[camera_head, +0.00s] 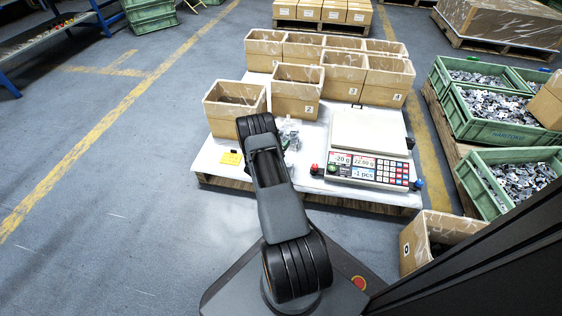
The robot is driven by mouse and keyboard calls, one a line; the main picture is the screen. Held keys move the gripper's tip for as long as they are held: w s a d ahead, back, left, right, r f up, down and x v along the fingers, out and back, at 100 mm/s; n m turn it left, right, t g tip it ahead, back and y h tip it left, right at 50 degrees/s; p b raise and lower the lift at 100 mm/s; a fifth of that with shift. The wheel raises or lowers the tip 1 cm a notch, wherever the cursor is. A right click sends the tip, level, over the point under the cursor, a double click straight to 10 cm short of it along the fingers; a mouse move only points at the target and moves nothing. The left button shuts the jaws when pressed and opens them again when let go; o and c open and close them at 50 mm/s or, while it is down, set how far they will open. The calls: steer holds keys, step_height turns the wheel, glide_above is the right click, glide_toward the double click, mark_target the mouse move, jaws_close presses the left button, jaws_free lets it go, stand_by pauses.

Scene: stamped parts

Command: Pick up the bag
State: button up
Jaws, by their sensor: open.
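A small greyish clear bundle, which looks like the bag (291,138), lies on the white table top (312,178) just right of my arm's front end. Its left part is partly hidden by my arm, and its details are too small to make out. My arm reaches forward over the near edge of the table, and its black front joint stands in front of the boxes. My gripper is hidden behind my own arm links, so its distance from the bag cannot be told.
A counting scale (367,167) stands right of the bag, with red, green and blue knobs nearby. Open cardboard boxes (296,91) line the back of the table. A yellow note (231,158) lies to the left. Green crates (510,133) of metal parts stand at right.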

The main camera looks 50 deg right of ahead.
steer(key=shift+c, duration=0.3)
jaws_close()
stand_by(1.1)
